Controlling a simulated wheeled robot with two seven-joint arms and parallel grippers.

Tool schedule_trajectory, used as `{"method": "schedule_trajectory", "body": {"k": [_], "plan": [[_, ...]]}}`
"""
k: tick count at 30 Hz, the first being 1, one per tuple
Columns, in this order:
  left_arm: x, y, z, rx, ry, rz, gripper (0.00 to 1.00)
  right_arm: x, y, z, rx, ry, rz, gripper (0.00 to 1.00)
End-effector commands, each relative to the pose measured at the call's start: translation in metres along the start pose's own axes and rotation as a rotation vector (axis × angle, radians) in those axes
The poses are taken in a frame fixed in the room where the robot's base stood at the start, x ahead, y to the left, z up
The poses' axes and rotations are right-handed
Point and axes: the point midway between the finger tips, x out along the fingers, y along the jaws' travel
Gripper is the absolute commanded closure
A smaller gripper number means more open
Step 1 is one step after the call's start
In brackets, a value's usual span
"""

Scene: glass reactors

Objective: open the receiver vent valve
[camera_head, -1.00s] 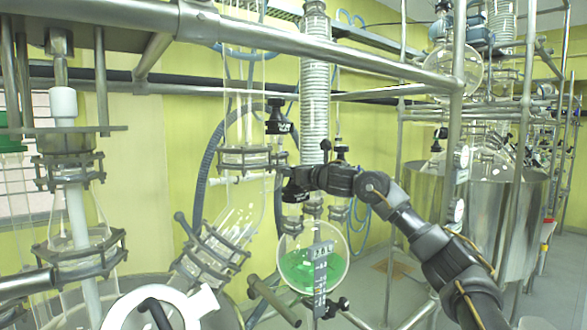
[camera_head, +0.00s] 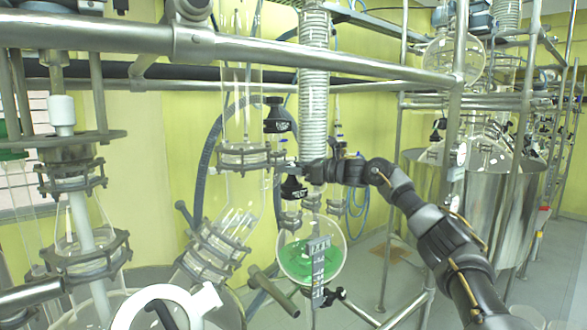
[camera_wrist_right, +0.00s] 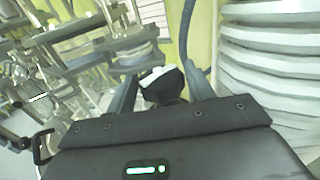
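The round receiver flask (camera_head: 312,262) holds green liquid and hangs at lower centre in the head view. A black valve knob (camera_head: 293,188) sits above it, and a second black knob (camera_head: 277,115) sits higher on the glass line. My right gripper (camera_head: 292,165) reaches in from the right, between these two knobs in the picture, just above the lower one. In the right wrist view, my open fingers (camera_wrist_right: 160,92) stand on either side of a black knob with a pale top (camera_wrist_right: 162,84). I cannot tell whether they touch it. My left gripper is out of view.
A coiled glass condenser (camera_head: 314,90) stands right beside my right gripper. Steel frame bars (camera_head: 330,62) cross above the arm. A clamped glass flange (camera_head: 245,157) is to the left. A large steel vessel (camera_head: 480,205) stands behind at right.

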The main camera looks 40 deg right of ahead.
Motion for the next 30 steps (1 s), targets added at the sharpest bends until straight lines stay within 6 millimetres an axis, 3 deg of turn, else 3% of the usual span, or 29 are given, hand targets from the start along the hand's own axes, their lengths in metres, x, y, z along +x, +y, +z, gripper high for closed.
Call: {"method": "schedule_trajectory", "body": {"k": [10,14,21,30], "plan": [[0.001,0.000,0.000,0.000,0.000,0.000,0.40,0.001,0.001,0.000,-0.001,-0.001,-0.002,0.40],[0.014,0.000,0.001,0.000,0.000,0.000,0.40,0.001,0.001,-0.005,-0.004,0.000,-0.038,0.40],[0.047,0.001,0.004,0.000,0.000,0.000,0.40,-0.002,0.001,-0.006,-0.004,-0.002,-0.218,0.40],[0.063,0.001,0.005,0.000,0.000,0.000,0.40,0.000,0.002,-0.002,-0.003,-0.001,-0.527,0.40]]}}
